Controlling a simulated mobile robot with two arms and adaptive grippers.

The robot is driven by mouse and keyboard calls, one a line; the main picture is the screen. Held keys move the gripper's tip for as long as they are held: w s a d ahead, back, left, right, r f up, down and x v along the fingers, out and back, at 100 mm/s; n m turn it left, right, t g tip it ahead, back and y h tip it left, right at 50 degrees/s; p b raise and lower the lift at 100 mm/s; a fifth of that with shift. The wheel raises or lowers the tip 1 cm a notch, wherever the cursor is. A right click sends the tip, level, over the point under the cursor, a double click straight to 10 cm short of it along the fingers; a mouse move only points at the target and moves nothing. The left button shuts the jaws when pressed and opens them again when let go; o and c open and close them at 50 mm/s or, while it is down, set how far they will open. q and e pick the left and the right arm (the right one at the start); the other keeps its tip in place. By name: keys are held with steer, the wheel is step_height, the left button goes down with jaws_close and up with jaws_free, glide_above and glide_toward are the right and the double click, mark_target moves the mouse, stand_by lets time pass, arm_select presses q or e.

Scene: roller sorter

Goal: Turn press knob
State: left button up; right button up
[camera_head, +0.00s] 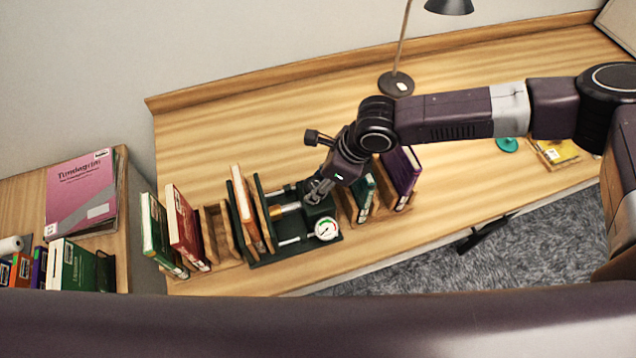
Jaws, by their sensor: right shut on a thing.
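A dark green press (287,258) stands on the wooden desk, with upright plates, metal rods and a brass-coloured screw (285,209) at its middle. My right gripper (316,192) reaches in from the right and is shut at the screw's right end, on the press knob. The knob is mostly hidden by the fingers. My left gripper is not in view.
Books in wooden racks flank the press: green and red (184,227) on the left, green and purple (401,171) on the right. A lamp base (396,84) stands behind. A side table (122,215) holds more books.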

stand_by(0.4)
steer(key=o, duration=1.2)
steer(key=shift+c, duration=0.2)
steer(key=w+v, duration=0.1)
steer(key=v, duration=0.6)
steer(key=shift+s+r, duration=0.25)
steer(key=shift+s, duration=0.25)
